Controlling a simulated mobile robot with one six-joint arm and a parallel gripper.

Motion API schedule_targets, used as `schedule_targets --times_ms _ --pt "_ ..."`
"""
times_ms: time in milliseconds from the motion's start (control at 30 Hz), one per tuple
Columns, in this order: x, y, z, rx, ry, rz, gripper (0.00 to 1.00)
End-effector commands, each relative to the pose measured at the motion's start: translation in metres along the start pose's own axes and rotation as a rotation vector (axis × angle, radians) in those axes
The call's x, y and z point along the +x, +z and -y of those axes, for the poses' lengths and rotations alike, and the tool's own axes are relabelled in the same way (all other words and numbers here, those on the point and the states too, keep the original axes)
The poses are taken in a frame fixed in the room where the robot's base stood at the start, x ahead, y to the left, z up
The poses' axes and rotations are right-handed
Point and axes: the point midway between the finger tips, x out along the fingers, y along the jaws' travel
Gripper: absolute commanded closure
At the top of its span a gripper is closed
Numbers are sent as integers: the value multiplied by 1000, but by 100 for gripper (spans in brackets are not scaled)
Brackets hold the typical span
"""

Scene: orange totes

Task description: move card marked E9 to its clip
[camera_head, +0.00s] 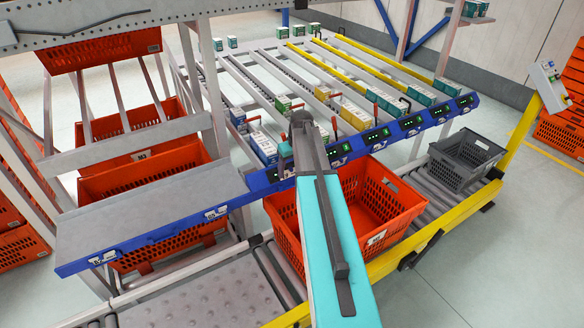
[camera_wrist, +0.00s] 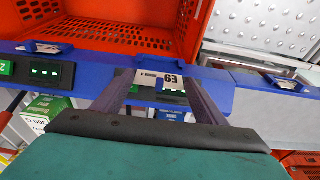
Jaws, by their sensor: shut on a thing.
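The white card marked E9 (camera_wrist: 162,81) is between the tips of my gripper (camera_wrist: 158,86) in the wrist view, its lettering upside down. The gripper is shut on it. The card is over the blue front rail (camera_wrist: 228,95), close to a small display; I cannot tell whether it touches the rail. Blue clips with cards sit along this rail, one at left (camera_wrist: 45,47) and one at right (camera_wrist: 287,83). I cannot tell which clip is for E9. In the head view my own arm hides the gripper tips and the card.
An orange tote (camera_head: 385,185) stands on the roller conveyor, just beyond the rail in the wrist view. A grey crate (camera_head: 462,158) stands farther right. Sloped flow lanes with small boxes (camera_head: 388,102) lie behind the rail. A bare grey shelf (camera_head: 150,200) is at left.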

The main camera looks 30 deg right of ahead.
Motion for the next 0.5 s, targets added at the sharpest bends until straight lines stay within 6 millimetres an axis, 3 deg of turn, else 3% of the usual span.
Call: schedule_targets --times_ms 500 --pt "16 4 0 0 0 -1 45"
